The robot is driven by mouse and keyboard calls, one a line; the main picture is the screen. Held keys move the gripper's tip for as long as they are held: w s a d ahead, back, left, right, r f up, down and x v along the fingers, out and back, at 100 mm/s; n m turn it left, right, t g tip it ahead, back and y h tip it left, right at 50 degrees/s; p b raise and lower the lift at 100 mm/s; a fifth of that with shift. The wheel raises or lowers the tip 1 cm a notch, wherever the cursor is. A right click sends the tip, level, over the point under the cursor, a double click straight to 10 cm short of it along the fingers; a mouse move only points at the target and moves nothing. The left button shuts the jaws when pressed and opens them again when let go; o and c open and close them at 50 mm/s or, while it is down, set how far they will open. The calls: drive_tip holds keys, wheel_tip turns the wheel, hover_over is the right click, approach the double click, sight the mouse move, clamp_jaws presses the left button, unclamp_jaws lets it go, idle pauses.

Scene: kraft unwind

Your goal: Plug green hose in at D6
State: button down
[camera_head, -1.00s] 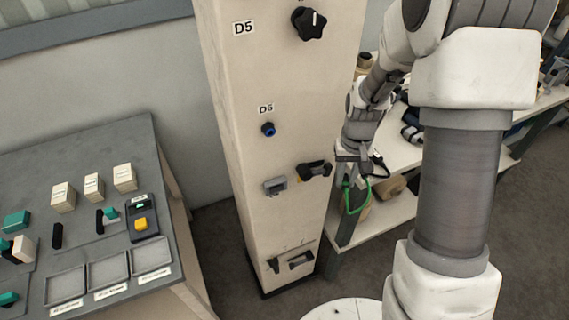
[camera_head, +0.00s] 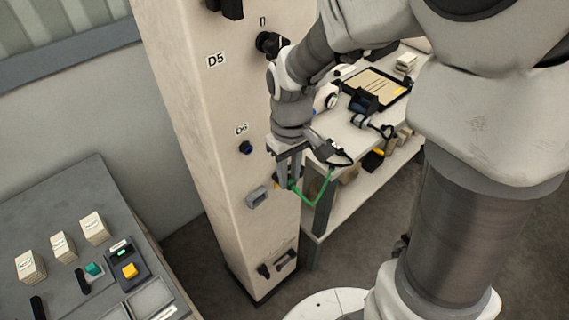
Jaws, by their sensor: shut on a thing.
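The D6 port is a dark blue round fitting (camera_head: 246,148) on the pale column, just below its D6 label (camera_head: 241,129). My gripper (camera_head: 285,185) points down in front of the column, to the right of and lower than the port. It is shut on the green hose (camera_head: 316,193), which bends away to the right and up behind the fingers. The hose's held end is mostly hidden by the fingers. The hose is apart from the D6 port.
On the pale column (camera_head: 185,100), a grey socket (camera_head: 257,197) sits below D6 and a black knob (camera_head: 269,43) above. A control desk (camera_head: 60,220) stands at left. A white shelf bench (camera_head: 365,140) with a tablet (camera_head: 378,88) stands behind the arm.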

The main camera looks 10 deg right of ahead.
drive_tip(key=w+a+r+n+p, duration=0.1)
drive_tip(key=w+a+r, duration=0.1)
drive_tip(key=a+r, duration=0.1)
drive_tip(key=shift+w+a, duration=0.35)
drive_tip(key=shift+a, duration=0.4)
idle(0.4)
drive_tip(key=shift+w+a, duration=0.55)
drive_tip(key=shift+w, duration=0.25)
idle(2.2)
